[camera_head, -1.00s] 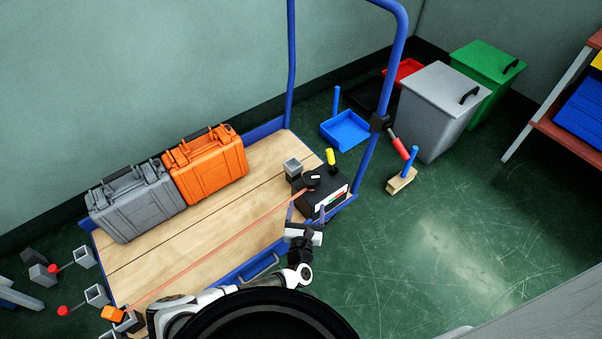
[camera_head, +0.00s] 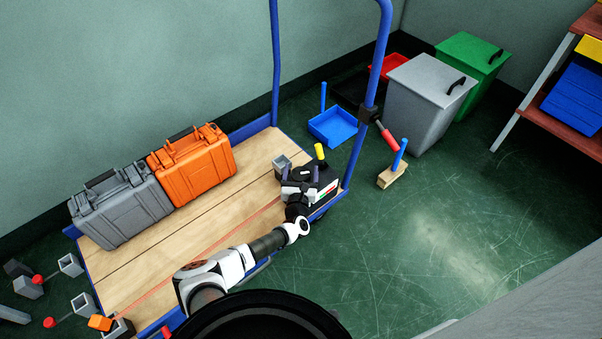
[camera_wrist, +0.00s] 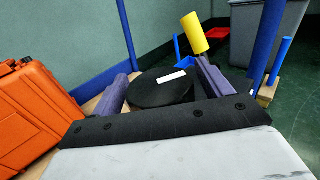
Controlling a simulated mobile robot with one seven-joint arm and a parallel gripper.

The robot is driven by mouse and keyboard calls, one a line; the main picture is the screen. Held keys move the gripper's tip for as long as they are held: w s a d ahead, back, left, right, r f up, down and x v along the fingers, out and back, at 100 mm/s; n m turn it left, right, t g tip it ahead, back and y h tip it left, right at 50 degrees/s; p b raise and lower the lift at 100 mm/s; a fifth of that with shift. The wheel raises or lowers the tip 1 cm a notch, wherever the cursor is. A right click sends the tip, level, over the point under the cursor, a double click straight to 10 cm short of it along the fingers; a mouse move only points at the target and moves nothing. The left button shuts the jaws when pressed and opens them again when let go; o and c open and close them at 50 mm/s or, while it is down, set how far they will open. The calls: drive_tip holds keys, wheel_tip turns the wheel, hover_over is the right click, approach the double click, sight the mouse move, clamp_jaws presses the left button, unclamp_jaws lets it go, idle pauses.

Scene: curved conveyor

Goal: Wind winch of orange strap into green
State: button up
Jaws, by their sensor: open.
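The winch (camera_head: 327,182) is a dark box at the cart's right end, with a gauge strip (camera_head: 327,193) showing some green and red on its front. A yellow handle (camera_head: 319,151) stands up behind it. The orange strap (camera_head: 225,232) runs along the deck from the winch to the lower left. My gripper (camera_head: 299,174) is open over the winch. In the wrist view its purple fingers (camera_wrist: 163,88) stand on either side of a black round knob (camera_wrist: 158,97) with a white mark. The yellow handle (camera_wrist: 193,33) rises beyond the right finger. Contact with the knob cannot be told.
A grey case (camera_head: 122,208) and an orange case (camera_head: 192,165) stand on the wooden cart deck (camera_head: 165,248). A blue cart frame post (camera_head: 375,60) rises near the winch. Bins (camera_head: 425,105) and a blue tray (camera_head: 333,127) are behind.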

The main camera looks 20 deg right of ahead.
drive_tip(key=c, duration=1)
drive_tip(key=shift+f+m+g+h+b, duration=0.15)
drive_tip(key=shift+m+g+h+b, duration=0.2)
drive_tip(key=shift+b, duration=0.25)
